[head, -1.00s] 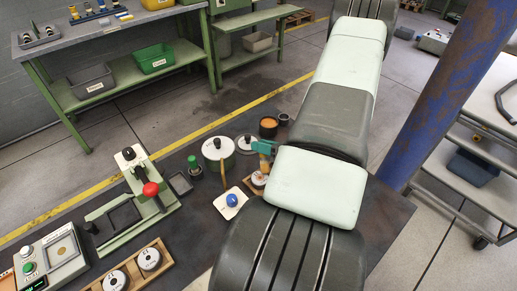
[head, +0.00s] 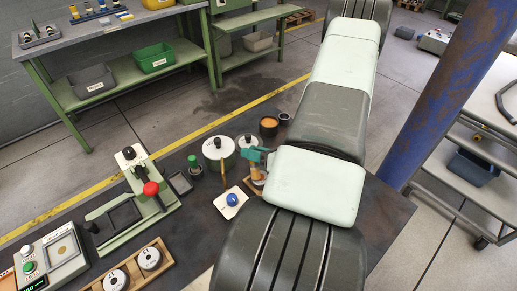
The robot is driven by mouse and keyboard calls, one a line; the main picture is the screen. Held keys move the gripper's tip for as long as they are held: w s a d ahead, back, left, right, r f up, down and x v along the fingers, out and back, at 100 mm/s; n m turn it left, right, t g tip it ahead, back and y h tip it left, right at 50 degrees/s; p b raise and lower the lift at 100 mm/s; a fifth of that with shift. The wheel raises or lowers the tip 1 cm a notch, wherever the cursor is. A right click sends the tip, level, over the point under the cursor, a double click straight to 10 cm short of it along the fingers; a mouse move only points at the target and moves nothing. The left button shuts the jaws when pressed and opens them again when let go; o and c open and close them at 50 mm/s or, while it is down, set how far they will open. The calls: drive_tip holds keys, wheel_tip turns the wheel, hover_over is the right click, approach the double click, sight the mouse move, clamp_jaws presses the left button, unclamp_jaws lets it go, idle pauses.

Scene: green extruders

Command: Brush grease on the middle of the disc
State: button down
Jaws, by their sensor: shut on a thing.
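My gripper (head: 252,158), teal, is in the head view beside the pale end of my arm. It is shut on a small upright brown-orange thing, which looks like the brush (head: 257,172). A pale disc (head: 259,184) lies under it in a wooden holder (head: 249,186), partly hidden by the brush and my arm. The brush's lower end is at or just above the disc; I cannot tell whether it touches. A dark pot with orange content, perhaps the grease (head: 268,122), stands behind the gripper.
Near the gripper stand a lidded white pot (head: 217,148), another round lidded pot (head: 246,141), a green-capped jar (head: 194,165) and a white plate with a blue knob (head: 233,200). A lever press (head: 142,190) and a wooden tray with two discs (head: 133,270) are further left.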

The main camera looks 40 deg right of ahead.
drive_tip(key=shift+s+a+f, duration=0.1)
drive_tip(key=shift+a+f, duration=0.05)
drive_tip(key=shift+a, duration=0.55)
drive_tip(key=shift+d+r, duration=0.15)
drive_tip(key=shift+d, duration=0.65)
drive_tip(key=shift+d+r, duration=0.15)
drive_tip(key=shift+d, duration=2.05)
wheel_tip(320, 180, up, 6)
drive_tip(key=shift+r, duration=1.45)
